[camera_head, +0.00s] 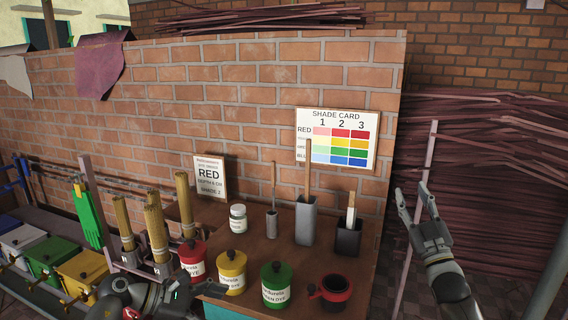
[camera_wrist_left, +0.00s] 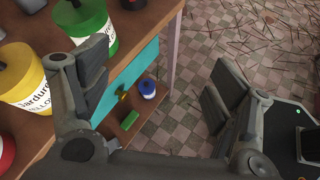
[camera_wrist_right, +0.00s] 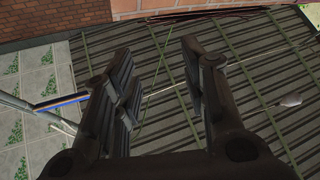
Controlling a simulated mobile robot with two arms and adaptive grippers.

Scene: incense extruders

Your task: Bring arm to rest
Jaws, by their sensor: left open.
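My right gripper (camera_head: 415,203) is raised in the air to the right of the table, its two fingers apart and pointing up. In the right wrist view the same gripper (camera_wrist_right: 158,65) is open with nothing between its fingers. My left gripper (camera_head: 195,291) is low at the front of the table, near the red and yellow dye jars, and partly cut off. In the left wrist view it (camera_wrist_left: 162,85) is open and empty, in front of the teal drawer. I cannot tell whether it touches anything.
Bundles of sticks stand left. A pole (camera_head: 413,215) rises near my right gripper. Below, a blue-capped jar (camera_wrist_left: 148,89) sits on a shelf.

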